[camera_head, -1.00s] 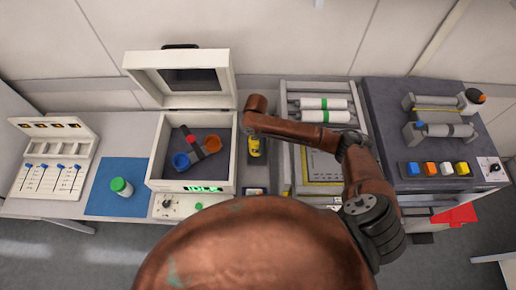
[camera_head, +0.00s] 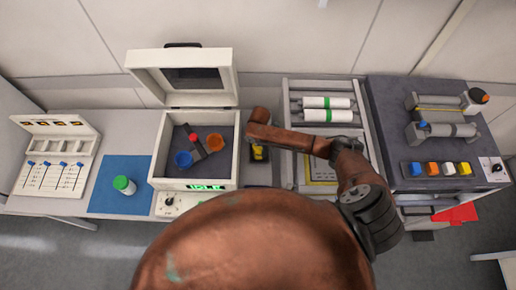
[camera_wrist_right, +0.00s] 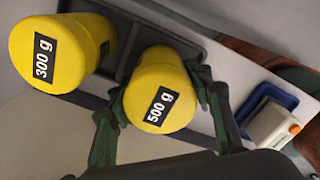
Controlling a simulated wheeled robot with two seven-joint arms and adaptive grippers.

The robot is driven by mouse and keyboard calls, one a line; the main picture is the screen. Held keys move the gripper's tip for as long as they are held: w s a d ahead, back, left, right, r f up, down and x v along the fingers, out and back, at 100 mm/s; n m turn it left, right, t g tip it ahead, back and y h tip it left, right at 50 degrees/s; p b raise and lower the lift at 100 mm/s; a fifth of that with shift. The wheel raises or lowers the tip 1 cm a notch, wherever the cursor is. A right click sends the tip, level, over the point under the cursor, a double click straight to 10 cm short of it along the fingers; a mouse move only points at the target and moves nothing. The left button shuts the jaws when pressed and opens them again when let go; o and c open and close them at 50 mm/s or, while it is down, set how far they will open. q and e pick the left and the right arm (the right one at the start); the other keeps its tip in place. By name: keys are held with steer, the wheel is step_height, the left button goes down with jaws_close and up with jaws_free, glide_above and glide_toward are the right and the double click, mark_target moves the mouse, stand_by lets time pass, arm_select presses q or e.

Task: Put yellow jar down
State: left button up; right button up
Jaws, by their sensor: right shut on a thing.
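A yellow jar labelled 500 g (camera_wrist_right: 160,95) sits between the fingers of my right gripper (camera_wrist_right: 162,92), which is shut on it. The jar is over a dark compartmented tray (camera_wrist_right: 150,38); I cannot tell whether its base touches. A second yellow jar, labelled 300 g (camera_wrist_right: 62,50), stands beside it to the left in the wrist view. In the head view a small yellow patch (camera_head: 258,153) shows below my right wrist, over the dark tray (camera_head: 258,173); the arm hides most of this spot. My left gripper is not in view.
An open-lidded white box (camera_head: 164,178) with coloured parts stands left of the tray. A rack with white rollers (camera_head: 326,103) stands right. A green-capped jar (camera_head: 124,185) stands on a blue mat (camera_head: 105,195). The wrist view shows a blue tray (camera_wrist_right: 250,103) holding a white device.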

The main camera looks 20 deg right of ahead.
steer(key=shift+w, duration=0.1)
steer(key=o, duration=1.7)
steer(key=shift+f, duration=0.1)
step_height(320, 180, up, 12)
steer(key=shift+r, duration=0.15)
